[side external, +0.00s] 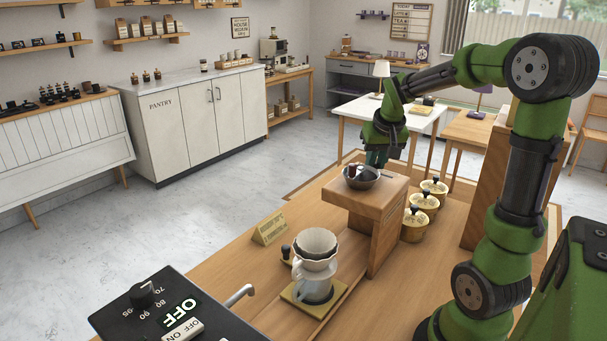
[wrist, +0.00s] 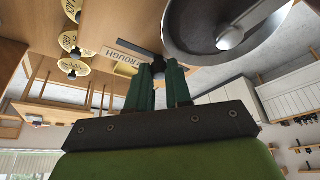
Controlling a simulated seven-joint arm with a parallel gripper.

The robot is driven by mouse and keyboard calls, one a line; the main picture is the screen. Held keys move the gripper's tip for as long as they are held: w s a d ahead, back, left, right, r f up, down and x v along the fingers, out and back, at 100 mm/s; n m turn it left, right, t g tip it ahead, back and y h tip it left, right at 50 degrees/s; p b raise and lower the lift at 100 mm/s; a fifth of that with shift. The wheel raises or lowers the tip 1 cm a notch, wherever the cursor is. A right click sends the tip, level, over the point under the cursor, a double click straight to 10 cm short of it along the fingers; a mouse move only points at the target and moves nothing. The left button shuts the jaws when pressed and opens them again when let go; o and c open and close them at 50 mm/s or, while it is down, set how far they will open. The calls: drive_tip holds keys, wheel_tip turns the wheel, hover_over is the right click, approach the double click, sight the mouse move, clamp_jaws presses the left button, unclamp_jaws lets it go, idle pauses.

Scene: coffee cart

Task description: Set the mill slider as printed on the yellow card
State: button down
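The mill is a wooden block-shaped stand (side external: 388,192) on the counter with a metal bowl (side external: 374,183) on its top. In the wrist view, the bowl (wrist: 205,45) is at the top right. A pale strip lettered ROUGH (wrist: 127,60) lies left of a small dark knob (wrist: 157,67), which looks like the slider. My gripper (side external: 376,160) points down at the mill's far side, behind the bowl. In the wrist view, my gripper's two green fingers (wrist: 161,76) stand apart on either side of the knob; contact is unclear. The yellow card (side external: 269,228) stands left of the mill; its print is too small to read.
A white dripper (side external: 316,245) over a glass server stands in front of the mill. Several lidded yellow canisters (side external: 424,204) stand to its right. A black machine with a dial (side external: 145,294) is at the front left. Bare counter lies around the card.

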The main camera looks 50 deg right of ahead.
sight(389, 175)
drive_tip(key=shift+s, duration=2.35)
drive_tip(key=c, duration=1.3)
unclamp_jaws()
drive_tip(key=shift+w+r, duration=0.1)
drive_tip(key=shift+a+r, duration=0.1)
drive_tip(key=shift+r, duration=0.15)
drive_tip(key=v, duration=1.6)
drive_tip(key=shift+r, duration=0.1)
